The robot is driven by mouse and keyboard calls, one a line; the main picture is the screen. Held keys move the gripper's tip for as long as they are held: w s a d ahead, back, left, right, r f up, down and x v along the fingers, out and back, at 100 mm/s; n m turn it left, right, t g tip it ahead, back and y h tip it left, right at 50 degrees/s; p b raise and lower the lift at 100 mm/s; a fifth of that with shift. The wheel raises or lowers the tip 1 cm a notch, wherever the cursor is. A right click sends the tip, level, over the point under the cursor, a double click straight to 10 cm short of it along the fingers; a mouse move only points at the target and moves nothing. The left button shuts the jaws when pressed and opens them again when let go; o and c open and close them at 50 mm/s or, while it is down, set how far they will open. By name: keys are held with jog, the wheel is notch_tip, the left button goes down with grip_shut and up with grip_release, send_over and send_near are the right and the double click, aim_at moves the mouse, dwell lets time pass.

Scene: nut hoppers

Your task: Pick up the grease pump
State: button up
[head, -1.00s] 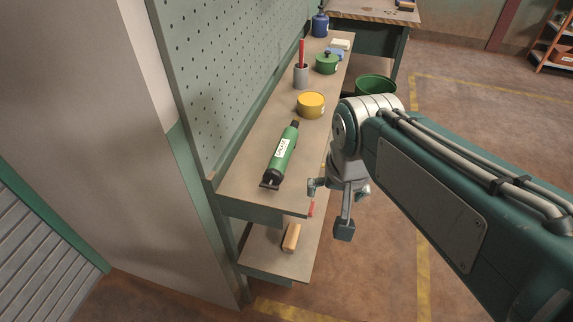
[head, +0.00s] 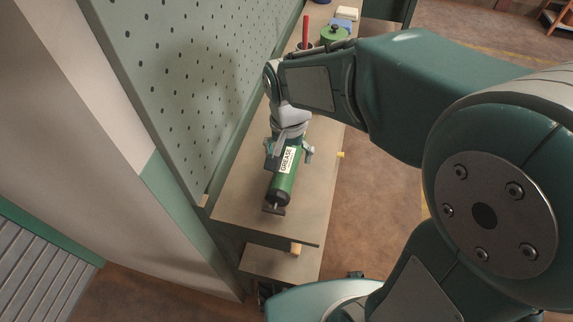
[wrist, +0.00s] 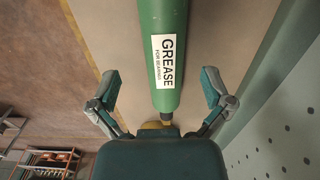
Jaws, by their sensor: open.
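The grease pump (head: 284,184) is a green cylinder with a white GREASE label and a dark handle end, lying on the bench top. In the wrist view the grease pump (wrist: 164,22) runs down the middle, between the lines of the two fingers. My gripper (head: 289,152) is over the far part of the pump, with one finger on each side. In the wrist view my gripper (wrist: 162,88) is open, its fingers apart from the pump. My wrist hides the pump's far end in the head view.
The bench top (head: 240,205) is bare around the pump's near end. A pegboard wall (head: 190,85) rises close along its left side. A green pot (head: 334,35) and a red-handled tool (head: 305,28) stand farther back. A wooden block (head: 296,249) shows on the lower shelf.

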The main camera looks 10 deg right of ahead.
aim_at(287, 161)
jog(key=f, duration=0.5)
jog(key=shift+w+a+f, duration=0.15)
jog(key=shift+w+f, duration=0.05)
jog(key=shift+w, duration=0.2)
jog(key=c, duration=1.4)
